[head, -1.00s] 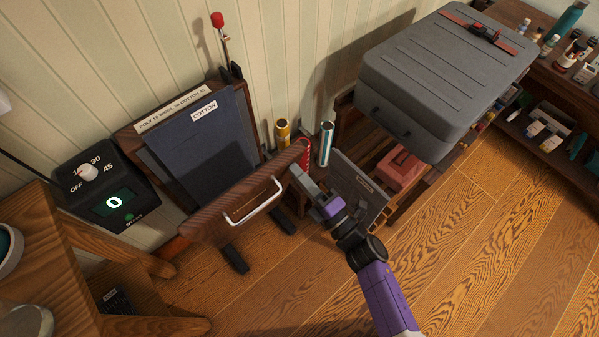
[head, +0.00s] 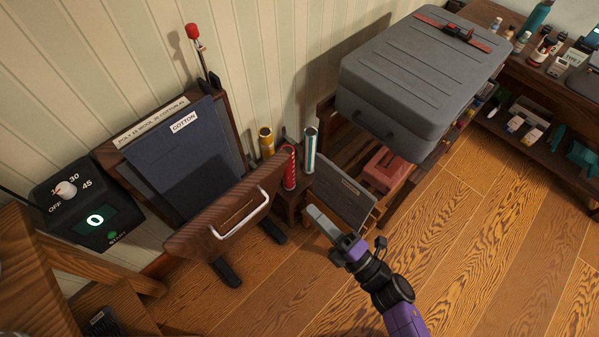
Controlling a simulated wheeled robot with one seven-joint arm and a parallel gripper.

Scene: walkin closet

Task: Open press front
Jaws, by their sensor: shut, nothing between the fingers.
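The trouser press stands against the striped wall at left, with a dark blue padded panel (head: 190,155) labelled cotton. Its wooden front (head: 218,215) is tilted outward at the top, with a clear gap between it and the panel. A white bar handle (head: 242,215) is fixed on the front's outer face. My gripper (head: 313,214) is shut and empty, to the right of the front and apart from the handle, over the floor by a grey board.
A control box (head: 88,208) showing 0 is at left, beside a wooden stool or table. Upright rolls (head: 289,167) and a leaning grey board (head: 342,192) stand right of the press. A grey suitcase (head: 420,80) rests on a rack. The front floor (head: 480,250) is clear.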

